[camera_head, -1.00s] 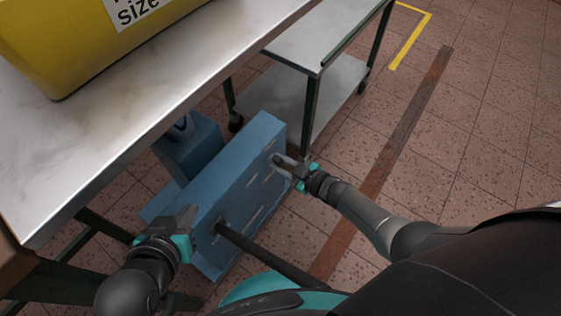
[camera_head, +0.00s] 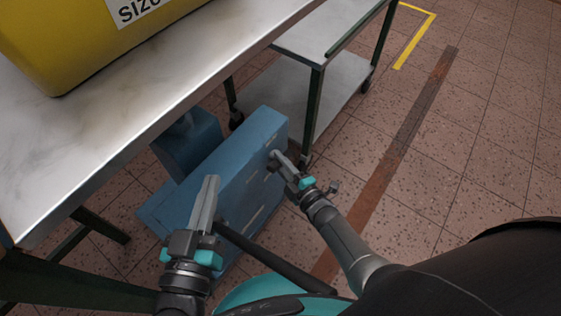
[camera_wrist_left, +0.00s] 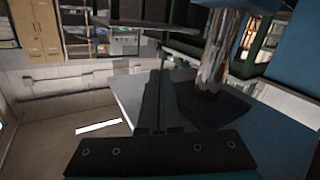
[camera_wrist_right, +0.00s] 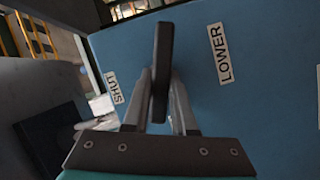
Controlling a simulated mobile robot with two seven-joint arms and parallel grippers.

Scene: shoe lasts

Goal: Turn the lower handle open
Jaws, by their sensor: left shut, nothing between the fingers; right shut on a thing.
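The blue box (camera_head: 225,175) stands low beside the table. In the right wrist view its blue face carries a "LOWER" label (camera_wrist_right: 219,53) and a "SHUT" label (camera_wrist_right: 112,88). A dark flat handle (camera_wrist_right: 161,70) sticks out from that face, between the fingers of my right gripper (camera_wrist_right: 161,80). The right gripper (camera_head: 274,155) is shut on this handle, at the box's right end in the head view. My left gripper (camera_head: 211,179) is shut and empty, in front of the box's left part. Its closed fingers also show in the left wrist view (camera_wrist_left: 160,80).
A metal-topped table (camera_head: 120,115) bears a yellow container (camera_head: 75,40) at upper left. A trolley with green legs (camera_head: 312,105) stands behind the box. A dark bar (camera_head: 265,256) slants below the left gripper. The tiled floor at right is clear.

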